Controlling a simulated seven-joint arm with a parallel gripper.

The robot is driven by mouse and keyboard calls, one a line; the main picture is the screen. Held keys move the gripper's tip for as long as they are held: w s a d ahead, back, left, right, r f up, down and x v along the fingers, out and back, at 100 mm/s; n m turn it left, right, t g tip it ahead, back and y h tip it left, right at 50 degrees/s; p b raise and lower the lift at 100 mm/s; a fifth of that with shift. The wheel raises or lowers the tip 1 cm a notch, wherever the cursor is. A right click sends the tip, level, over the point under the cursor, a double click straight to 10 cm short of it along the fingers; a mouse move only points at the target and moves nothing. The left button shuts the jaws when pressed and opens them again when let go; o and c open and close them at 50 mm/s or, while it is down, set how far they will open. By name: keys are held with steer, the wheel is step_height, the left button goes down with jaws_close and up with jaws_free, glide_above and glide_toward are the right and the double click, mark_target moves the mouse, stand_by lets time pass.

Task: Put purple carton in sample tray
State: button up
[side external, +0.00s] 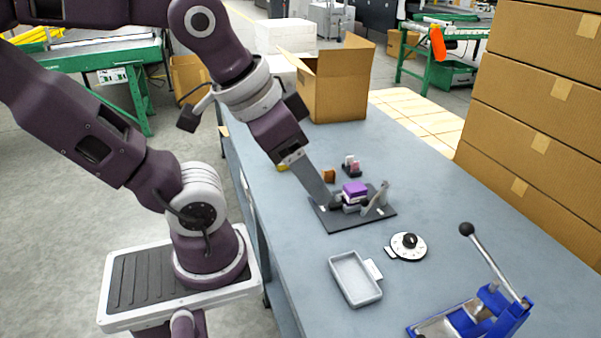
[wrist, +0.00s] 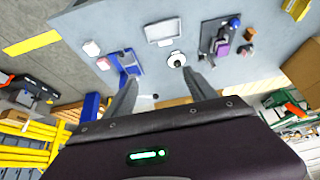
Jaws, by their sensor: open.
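The purple carton (side external: 355,188) rests in a holder on a dark base plate (side external: 335,222); in the wrist view the carton (wrist: 222,47) is right of my fingers. The pale grey sample tray (side external: 357,280) is empty on the bench, with a white tab at its side. It also shows in the wrist view (wrist: 162,41). My gripper (side external: 333,202) overlaps the left of the holder in the side view, where only one finger is clear. In the wrist view my gripper (wrist: 162,72) has its fingers apart with nothing between them, and the carton is clear of them.
A round white dial with a black knob (side external: 408,243) lies between the plate and a blue lever press (side external: 490,313). Stacked cartons (side external: 535,120) rise at the right.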

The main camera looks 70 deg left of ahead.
steer(key=shift+s+d, duration=0.3)
steer(key=shift+s, duration=0.25)
